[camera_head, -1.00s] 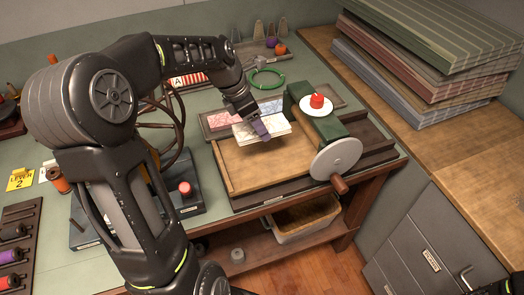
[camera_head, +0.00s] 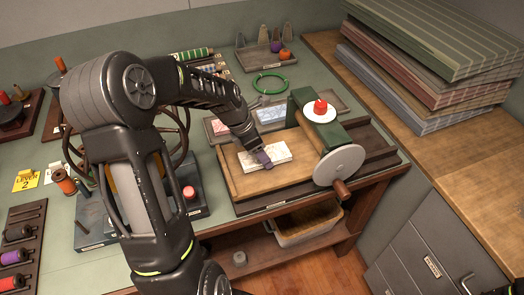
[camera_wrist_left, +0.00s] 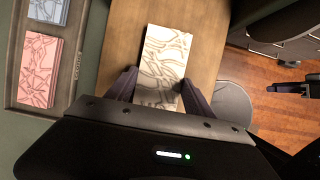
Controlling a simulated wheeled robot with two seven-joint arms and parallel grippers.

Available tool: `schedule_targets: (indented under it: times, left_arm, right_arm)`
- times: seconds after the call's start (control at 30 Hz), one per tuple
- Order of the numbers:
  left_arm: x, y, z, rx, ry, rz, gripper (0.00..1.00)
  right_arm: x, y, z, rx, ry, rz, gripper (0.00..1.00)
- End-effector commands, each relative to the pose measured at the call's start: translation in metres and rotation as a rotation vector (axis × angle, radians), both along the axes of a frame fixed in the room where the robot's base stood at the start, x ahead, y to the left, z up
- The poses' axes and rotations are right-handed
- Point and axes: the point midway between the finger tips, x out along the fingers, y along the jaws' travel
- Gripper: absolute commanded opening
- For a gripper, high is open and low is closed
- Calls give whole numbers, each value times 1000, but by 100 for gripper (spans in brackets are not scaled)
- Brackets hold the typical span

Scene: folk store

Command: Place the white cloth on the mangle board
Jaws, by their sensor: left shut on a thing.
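The white cloth (camera_head: 279,152) is a folded block with a line pattern, over the wooden mangle board (camera_head: 240,184). My left gripper (camera_head: 262,160) is shut on the cloth at its near side. In the left wrist view the cloth (camera_wrist_left: 166,58) lies between the two fingers (camera_wrist_left: 157,88), with the board (camera_wrist_left: 203,50) behind it. The cloth looks low at the board; whether it rests fully on it I cannot tell. My right gripper is not clearly in view; only a dark part shows at the bottom right corner.
The green mangle roller housing (camera_head: 335,132) with a white crank wheel (camera_head: 339,166) and red knob (camera_head: 320,105) stands right of the cloth. A tray with pink (camera_wrist_left: 38,70) and blue cloths (camera_wrist_left: 48,10) lies behind the board. A green ring (camera_head: 270,82) lies further back.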

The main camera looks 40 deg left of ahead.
Motion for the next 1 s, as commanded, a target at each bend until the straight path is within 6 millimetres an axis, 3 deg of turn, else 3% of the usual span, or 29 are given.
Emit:
schedule_targets:
  times: [0.37, 0.4, 0.67, 1.0]
  left_arm:
    - [0, 0, -5, 1, -2, -1, 20]
    - [0, 0, -6, 1, -2, -1, 62]
    - [0, 0, -5, 1, -1, -1, 83]
    - [0, 0, 0, 1, -1, 0, 83]
  right_arm:
    - [0, 0, -2, 0, 0, 0, 36]
    - [0, 0, -2, 0, 0, 0, 36]
    - [0, 0, -1, 0, 0, 0, 36]
    - [0, 0, 2, 0, 0, 0, 36]
